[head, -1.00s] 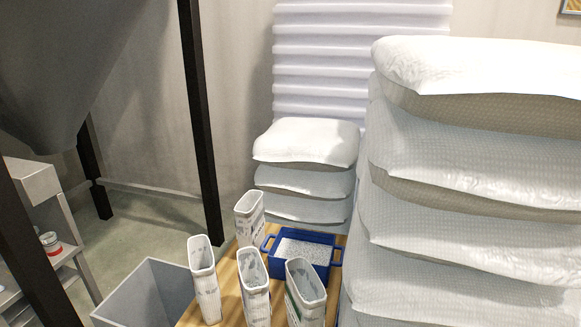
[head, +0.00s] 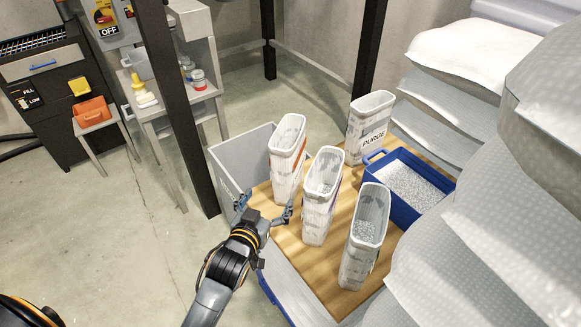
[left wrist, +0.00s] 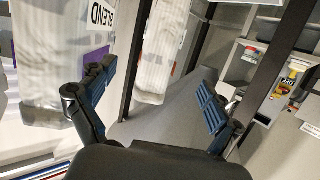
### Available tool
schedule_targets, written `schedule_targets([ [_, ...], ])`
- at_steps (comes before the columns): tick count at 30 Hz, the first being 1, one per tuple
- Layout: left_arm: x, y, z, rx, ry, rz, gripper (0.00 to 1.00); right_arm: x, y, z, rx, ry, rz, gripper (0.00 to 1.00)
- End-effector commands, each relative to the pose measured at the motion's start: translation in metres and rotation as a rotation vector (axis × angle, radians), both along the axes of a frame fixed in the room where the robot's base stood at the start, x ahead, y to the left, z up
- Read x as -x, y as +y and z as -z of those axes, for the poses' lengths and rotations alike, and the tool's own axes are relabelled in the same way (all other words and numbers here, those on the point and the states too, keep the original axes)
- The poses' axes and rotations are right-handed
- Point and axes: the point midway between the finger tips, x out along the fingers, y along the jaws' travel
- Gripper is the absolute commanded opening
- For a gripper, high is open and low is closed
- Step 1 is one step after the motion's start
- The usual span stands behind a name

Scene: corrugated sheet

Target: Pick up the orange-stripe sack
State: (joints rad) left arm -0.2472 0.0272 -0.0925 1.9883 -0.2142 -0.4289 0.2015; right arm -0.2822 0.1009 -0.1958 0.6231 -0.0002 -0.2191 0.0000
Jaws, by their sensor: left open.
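The orange-stripe sack (head: 285,170) stands upright and open-topped at the left edge of the wooden board (head: 330,270), with an orange stripe down its right side. My left gripper (head: 268,207) is open and empty, low and just in front of this sack, apart from it as far as I can tell. In the left wrist view a pale sack (left wrist: 160,50), probably the same one, shows beyond the open fingers (left wrist: 155,92). A purple-marked sack reading BLEND (left wrist: 55,60) is at the left there. My right gripper is not in view.
The purple-marked sack (head: 320,200) stands close to the right. Another open sack (head: 364,235), a PURGE sack (head: 368,130) and a blue tray of pellets (head: 415,190) share the board. A grey bin (head: 240,160) adjoins its left edge. Stacked white sacks (head: 480,240) crowd the right.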

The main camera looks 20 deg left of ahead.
Motion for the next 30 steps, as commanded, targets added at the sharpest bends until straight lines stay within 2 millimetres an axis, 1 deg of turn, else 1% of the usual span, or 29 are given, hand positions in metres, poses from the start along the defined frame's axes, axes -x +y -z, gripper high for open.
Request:
schedule_targets([
  [1, -0.01, -0.001, -0.025, 0.008, -0.09, -0.001, 0.91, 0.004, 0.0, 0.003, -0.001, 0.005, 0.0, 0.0],
  [3, -0.018, -0.002, -0.051, 0.017, -0.178, 0.003, 0.91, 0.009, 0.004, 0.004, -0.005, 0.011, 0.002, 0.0],
  [6, -0.026, -0.003, -0.07, 0.021, -0.241, 0.007, 0.91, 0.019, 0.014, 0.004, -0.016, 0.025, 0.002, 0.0],
  [7, -0.03, -0.003, -0.073, 0.022, -0.25, 0.008, 0.91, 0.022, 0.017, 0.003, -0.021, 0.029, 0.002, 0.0],
  [9, -0.041, -0.003, -0.075, 0.022, -0.257, 0.009, 0.91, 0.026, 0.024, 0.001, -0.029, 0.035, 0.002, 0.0],
  [12, -0.062, -0.004, -0.075, 0.022, -0.255, 0.008, 0.91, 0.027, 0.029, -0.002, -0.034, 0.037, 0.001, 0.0],
  [15, -0.082, -0.004, -0.075, 0.021, -0.255, 0.009, 0.91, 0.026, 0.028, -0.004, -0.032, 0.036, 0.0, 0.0],
  [18, -0.097, -0.004, -0.073, 0.021, -0.253, 0.009, 0.91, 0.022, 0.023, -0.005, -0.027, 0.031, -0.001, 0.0],
  [22, -0.107, -0.004, -0.072, 0.022, -0.251, 0.008, 0.91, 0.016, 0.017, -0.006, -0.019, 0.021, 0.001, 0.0],
  [26, -0.114, -0.004, -0.071, 0.023, -0.25, 0.008, 0.91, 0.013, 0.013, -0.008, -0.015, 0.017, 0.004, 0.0],
  [30, -0.132, -0.003, -0.068, 0.022, -0.25, 0.008, 0.91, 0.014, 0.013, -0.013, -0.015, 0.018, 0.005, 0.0],
])
